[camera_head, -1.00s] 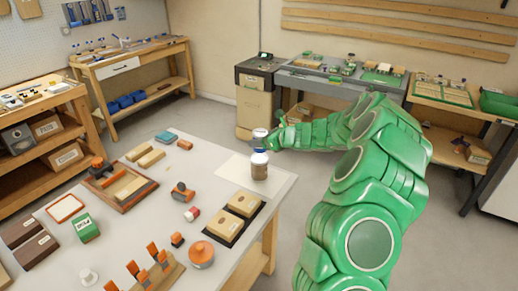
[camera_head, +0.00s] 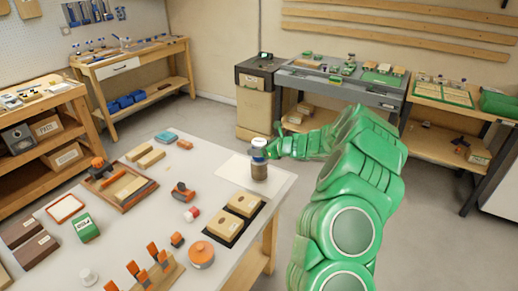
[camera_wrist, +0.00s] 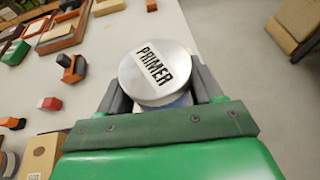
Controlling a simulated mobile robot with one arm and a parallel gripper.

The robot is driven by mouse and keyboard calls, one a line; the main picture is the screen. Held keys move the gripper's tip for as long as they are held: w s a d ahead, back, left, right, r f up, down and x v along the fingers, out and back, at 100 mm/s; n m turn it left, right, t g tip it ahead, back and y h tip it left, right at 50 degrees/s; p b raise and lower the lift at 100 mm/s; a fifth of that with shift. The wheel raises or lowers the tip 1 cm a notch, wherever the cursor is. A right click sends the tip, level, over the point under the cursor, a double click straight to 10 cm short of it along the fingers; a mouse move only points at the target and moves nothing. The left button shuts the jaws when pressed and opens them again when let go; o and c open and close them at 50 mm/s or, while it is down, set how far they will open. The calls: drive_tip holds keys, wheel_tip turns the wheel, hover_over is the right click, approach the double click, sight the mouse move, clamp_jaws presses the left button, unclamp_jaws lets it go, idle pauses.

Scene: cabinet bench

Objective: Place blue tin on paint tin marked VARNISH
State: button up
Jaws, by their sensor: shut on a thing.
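My gripper (camera_wrist: 166,95) is shut on a blue tin (camera_wrist: 182,101), with a finger on each side. The tin's pale round lid faces the wrist camera and reads PRIMER. In the head view the held blue tin (camera_head: 259,153) is upright, directly above a brown tin (camera_head: 260,172) near the table's right edge. The two look stacked or nearly touching; I cannot tell whether there is a gap. No label can be read on the brown tin, and the wrist view hides it behind the held tin.
The brown tin stands on or beside a pale sheet (camera_head: 232,172) on the white table (camera_head: 140,215). A dark tray with two tan boxes (camera_head: 243,203) lies just in front. An orange round tin (camera_head: 201,254) and wooden blocks sit farther left. Floor lies beyond the right edge.

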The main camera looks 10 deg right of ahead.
drive_tip(key=shift+f, duration=0.1)
drive_tip(key=o, duration=1.2)
drive_tip(key=shift+o, duration=0.2)
